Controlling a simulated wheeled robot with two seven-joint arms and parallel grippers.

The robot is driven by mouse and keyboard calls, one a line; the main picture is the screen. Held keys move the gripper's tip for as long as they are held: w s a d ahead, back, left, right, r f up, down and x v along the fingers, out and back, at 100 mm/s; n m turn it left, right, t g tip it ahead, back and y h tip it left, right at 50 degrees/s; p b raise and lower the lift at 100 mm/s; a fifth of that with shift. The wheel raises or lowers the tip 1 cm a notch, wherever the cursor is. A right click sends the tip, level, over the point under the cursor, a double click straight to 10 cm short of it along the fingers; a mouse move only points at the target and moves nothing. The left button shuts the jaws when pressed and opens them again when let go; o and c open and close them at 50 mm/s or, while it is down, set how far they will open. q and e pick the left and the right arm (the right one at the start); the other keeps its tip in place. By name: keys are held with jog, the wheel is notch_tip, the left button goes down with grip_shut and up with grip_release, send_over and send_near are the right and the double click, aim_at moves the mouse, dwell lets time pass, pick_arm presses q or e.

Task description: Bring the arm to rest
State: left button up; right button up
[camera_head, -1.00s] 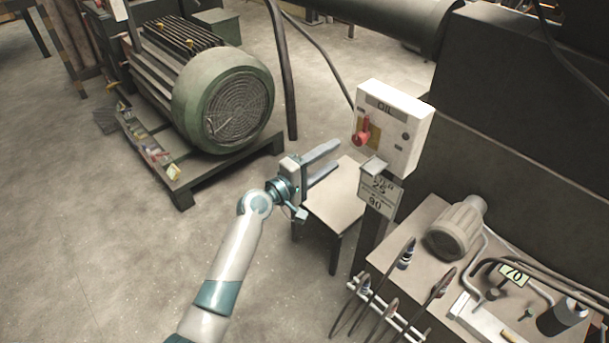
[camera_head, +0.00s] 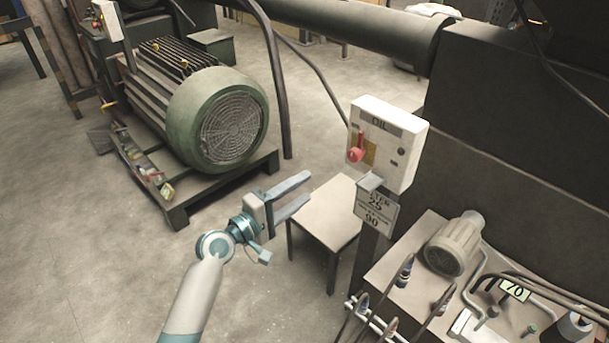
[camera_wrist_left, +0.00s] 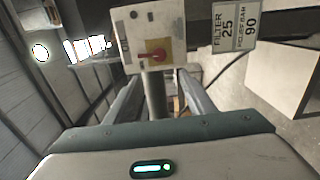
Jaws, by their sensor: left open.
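My left gripper (camera_head: 292,196) is open and empty in the head view, its two grey fingers apart, pointing up and right. It hangs in the air, left of the white control box (camera_head: 385,145) and apart from it. The box carries a red switch (camera_head: 357,153) on a yellow plate. In the left wrist view the two fingers (camera_wrist_left: 158,98) stand wide apart, with the box (camera_wrist_left: 133,22) and its red knob (camera_wrist_left: 155,56) ahead. Nothing lies between the fingertips. My right gripper is not in view.
A small table (camera_head: 325,212) stands behind my left gripper. A big green motor (camera_head: 215,120) on a pallet stands at the upper left. A bench with a small motor (camera_head: 455,245) and cables is at the lower right. The floor (camera_head: 90,250) at the left is clear.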

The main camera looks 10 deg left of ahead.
pick_arm(q)
jog(key=s+a+f+m+g+y, duration=0.1)
jog(key=s+a+f+g+y, duration=0.15)
jog(key=f, duration=1.35)
jog(key=s+a+f+m+g+y, duration=0.1)
jog(key=s+a+f+g+y, duration=0.2)
jog(key=f, duration=1.4)
jog(key=s+a+f+m+g+y, duration=0.1)
jog(key=s+a+f+m, duration=0.1)
jog(key=s+f, duration=0.75)
jog(key=s+a+f+m+g+y, duration=0.2)
jog(key=s+f, duration=0.6)
jog(key=f, duration=0.2)
jog(key=s+a+f+m+g, duration=0.1)
jog(key=s+f, duration=0.4)
jog(key=s, duration=0.7)
jog(key=s+a+f+m+g+y, duration=0.1)
jog(key=s+f+m, duration=0.3)
jog(key=s, duration=0.7)
jog(key=s+a+f+m+g+y, duration=0.1)
jog(key=s+f, duration=0.4)
jog(key=s, duration=0.7)
jog(key=shift+s+a+f+m+g, duration=0.3)
jog(key=shift+a+m+g, duration=0.3)
jog(key=shift+m+g, duration=0.35)
